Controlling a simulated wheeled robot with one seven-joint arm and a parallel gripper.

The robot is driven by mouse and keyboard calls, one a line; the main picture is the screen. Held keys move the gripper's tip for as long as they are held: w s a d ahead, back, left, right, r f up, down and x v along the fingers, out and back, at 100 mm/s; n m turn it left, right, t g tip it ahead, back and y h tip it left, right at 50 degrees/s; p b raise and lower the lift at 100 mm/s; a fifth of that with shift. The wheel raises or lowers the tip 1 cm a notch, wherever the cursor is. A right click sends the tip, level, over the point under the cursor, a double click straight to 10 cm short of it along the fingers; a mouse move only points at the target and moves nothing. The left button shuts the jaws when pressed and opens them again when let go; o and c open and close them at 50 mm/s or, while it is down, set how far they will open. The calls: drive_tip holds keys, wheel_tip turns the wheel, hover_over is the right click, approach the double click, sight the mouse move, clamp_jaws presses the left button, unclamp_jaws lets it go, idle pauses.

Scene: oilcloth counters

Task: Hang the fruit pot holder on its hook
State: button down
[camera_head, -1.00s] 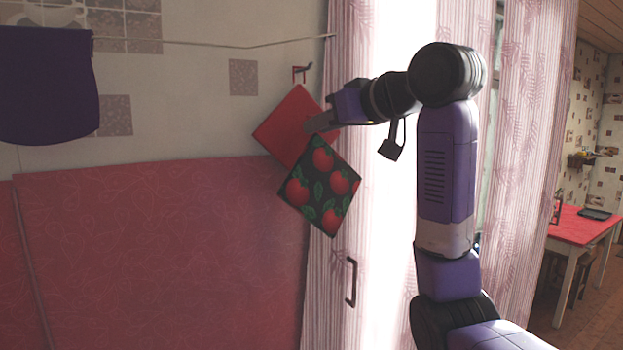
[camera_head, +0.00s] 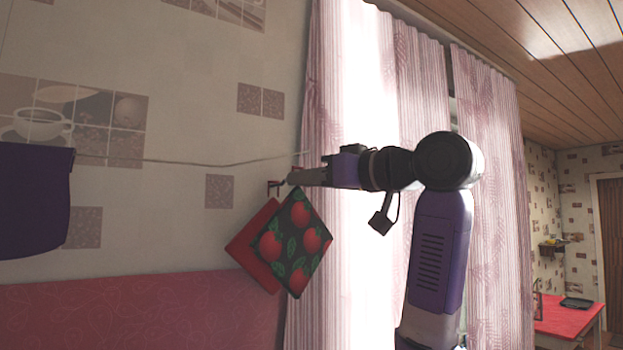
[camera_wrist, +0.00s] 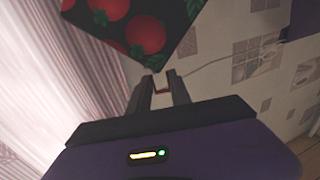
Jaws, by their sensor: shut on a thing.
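The fruit pot holder (camera_head: 292,246) is a dark square with red fruit and green leaves. It hangs by its top corner from my gripper (camera_head: 292,179), which is shut on it. In the wrist view the pot holder (camera_wrist: 134,22) shows beyond my fingertips (camera_wrist: 160,84). A plain red pot holder (camera_head: 252,245) hangs on the wall, partly hidden behind the fruit one. A small dark hook (camera_head: 273,186) is on the wall just left of my fingertips. I cannot tell whether the fruit pot holder's loop touches a hook.
A string (camera_head: 180,162) runs along the wall to near the hooks. A purple cloth (camera_head: 33,203) hangs at the far left. A pink curtain (camera_head: 322,90) and bright window stand close on the right. A red table (camera_head: 568,318) is far off at right.

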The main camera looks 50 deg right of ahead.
drive_tip(key=shift+w+d+f, duration=0.25)
drive_tip(key=shift+w+d, duration=0.05)
drive_tip(key=shift+w, duration=0.65)
drive_tip(key=shift+w+d+f, duration=0.2)
drive_tip(key=shift+w+d, duration=0.05)
drive_tip(key=shift+w, duration=0.7)
drive_tip(key=shift+w+d+f, duration=0.25)
drive_tip(key=shift+w+d, duration=0.05)
drive_tip(key=shift+w, duration=0.65)
drive_tip(key=shift+f, duration=0.1)
drive_tip(key=c, duration=1.1)
unclamp_jaws()
drive_tip(key=s+b, duration=0.2)
drive_tip(key=s, duration=0.5)
drive_tip(key=shift+s+b, duration=0.3)
drive_tip(key=shift+s, duration=0.1)
drive_tip(key=shift+a, duration=0.1)
